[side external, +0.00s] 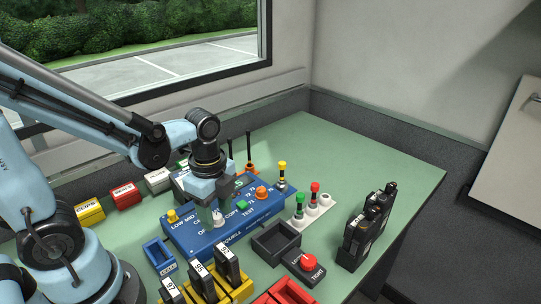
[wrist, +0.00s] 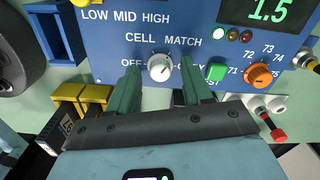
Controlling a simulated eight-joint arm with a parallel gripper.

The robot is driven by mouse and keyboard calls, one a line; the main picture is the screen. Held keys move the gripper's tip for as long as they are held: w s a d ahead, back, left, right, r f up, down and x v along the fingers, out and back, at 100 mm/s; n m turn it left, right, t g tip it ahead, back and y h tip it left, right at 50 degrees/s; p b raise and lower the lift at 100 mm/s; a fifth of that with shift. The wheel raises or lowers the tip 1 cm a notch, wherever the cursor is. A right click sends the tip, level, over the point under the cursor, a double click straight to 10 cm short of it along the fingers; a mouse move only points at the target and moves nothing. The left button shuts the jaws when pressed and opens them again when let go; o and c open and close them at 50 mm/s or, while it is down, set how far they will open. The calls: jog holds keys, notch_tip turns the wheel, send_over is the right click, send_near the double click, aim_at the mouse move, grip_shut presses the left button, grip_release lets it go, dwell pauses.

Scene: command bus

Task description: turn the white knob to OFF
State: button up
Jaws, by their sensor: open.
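The white knob (wrist: 160,67) sits on the blue panel (wrist: 112,50) under the words CELL MATCH. OFF is printed to its left; the labels to its right are partly covered by a finger. A small mark shows on the knob's face, too small to read surely. My gripper (wrist: 160,76) is open, its two green fingers on either side of the knob with visible gaps. In the side view my gripper (side external: 212,207) is low over the panel and the knob (side external: 219,219) shows beside the fingers. Whether the fingertips reach the knob's depth is hard to tell.
The panel also carries a green button (wrist: 216,72), an orange knob (wrist: 260,75) and a display (wrist: 266,10). In the side view, a black tray (side external: 276,242), a red knob (side external: 309,262) and black units (side external: 366,228) stand to the right. The table's back right is clear.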

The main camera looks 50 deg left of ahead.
grip_shut()
